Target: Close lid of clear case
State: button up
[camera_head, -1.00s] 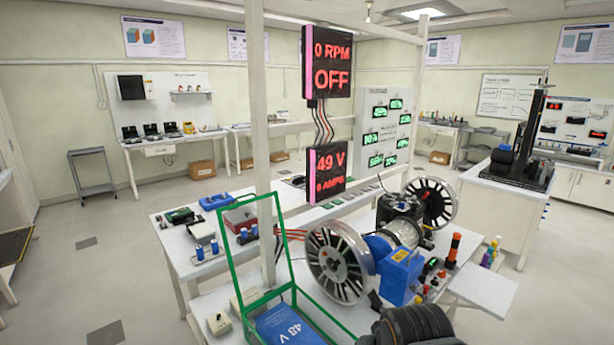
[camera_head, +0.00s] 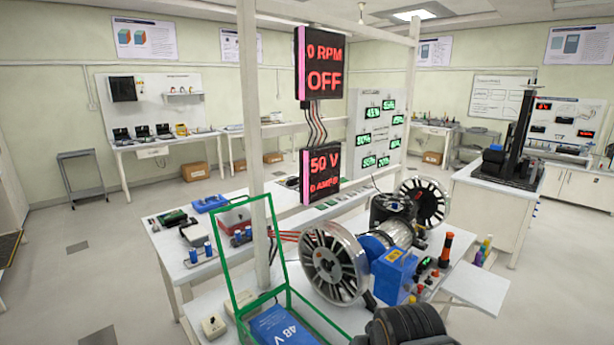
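The clear case (camera_head: 318,323) is a see-through box with green edges at the bottom centre, cut off by the frame's lower edge. Its lid (camera_head: 251,245) is a green-framed clear panel standing open and nearly upright at the case's back left. A blue block marked 48 V (camera_head: 281,328) lies inside the case. Part of my own dark arm (camera_head: 402,328) shows at the bottom edge, right of the case. My gripper is not in view.
A large spoked wheel (camera_head: 333,263) and a blue box (camera_head: 395,275) stand on the bench right of the case. A pale post (camera_head: 250,140) rises just behind the lid. Small white boxes (camera_head: 213,326) sit left of the case.

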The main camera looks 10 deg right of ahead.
aim_at(237, 312)
jog(key=k, duration=1)
jog(key=u, duration=1.5)
jog(key=i, duration=3.6)
jog(key=z, duration=3.35)
